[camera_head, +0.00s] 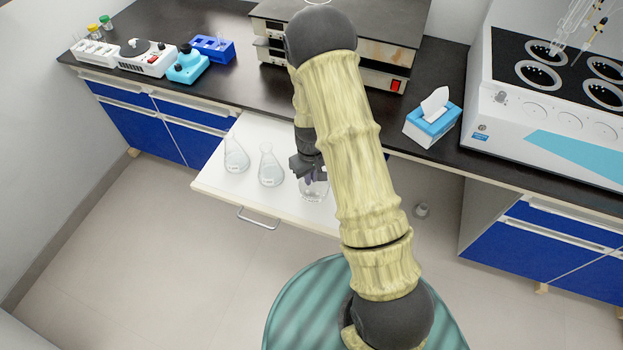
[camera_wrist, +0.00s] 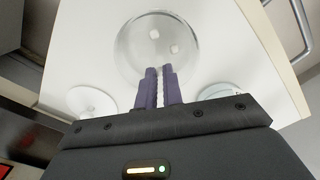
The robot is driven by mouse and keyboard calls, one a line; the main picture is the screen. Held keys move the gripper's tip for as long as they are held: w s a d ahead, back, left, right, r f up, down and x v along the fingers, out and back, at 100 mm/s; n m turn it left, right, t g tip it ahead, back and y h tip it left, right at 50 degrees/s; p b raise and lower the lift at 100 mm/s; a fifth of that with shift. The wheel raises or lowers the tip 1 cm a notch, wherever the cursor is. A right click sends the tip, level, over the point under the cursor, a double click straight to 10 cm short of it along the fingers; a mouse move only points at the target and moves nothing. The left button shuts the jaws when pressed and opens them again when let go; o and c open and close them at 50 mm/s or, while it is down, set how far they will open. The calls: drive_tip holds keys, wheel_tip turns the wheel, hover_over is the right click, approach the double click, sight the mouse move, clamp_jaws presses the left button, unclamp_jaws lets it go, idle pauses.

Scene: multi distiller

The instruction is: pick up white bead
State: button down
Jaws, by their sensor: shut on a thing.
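In the wrist view, a round clear glass vessel (camera_wrist: 128,40) stands on a white pulled-out drawer (camera_wrist: 225,40). Two white beads show inside the vessel, one farther up (camera_wrist: 154,34) and one lower right (camera_wrist: 173,48). My gripper (camera_wrist: 159,68) has its purple fingers close together over the vessel's near part. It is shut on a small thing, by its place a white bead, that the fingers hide. In the head view my gripper (camera_head: 314,176) points down at the vessel (camera_head: 312,194), partly covered by my arm.
Two glass flasks, one left (camera_head: 236,160) and one nearer (camera_head: 270,170), stand beside the vessel on the drawer. The dark counter (camera_head: 240,85) behind holds a metal hotplate unit (camera_head: 385,75), a tissue box (camera_head: 433,122) and a white bath (camera_head: 555,120). Floor at left is clear.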

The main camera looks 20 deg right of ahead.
wheel_tip(320, 180, up, 9)
idle(0.3)
drive_tip(key=shift+f, duration=0.1)
idle(0.4)
wheel_tip(320, 180, up, 7)
drive_tip(key=m+p, duration=0.3)
drive_tip(key=p, duration=1.7)
drive_tip(key=shift+s+d+r, duration=0.15)
drive_tip(key=shift+s+r, duration=0.05)
drive_tip(key=shift+f, duration=0.15)
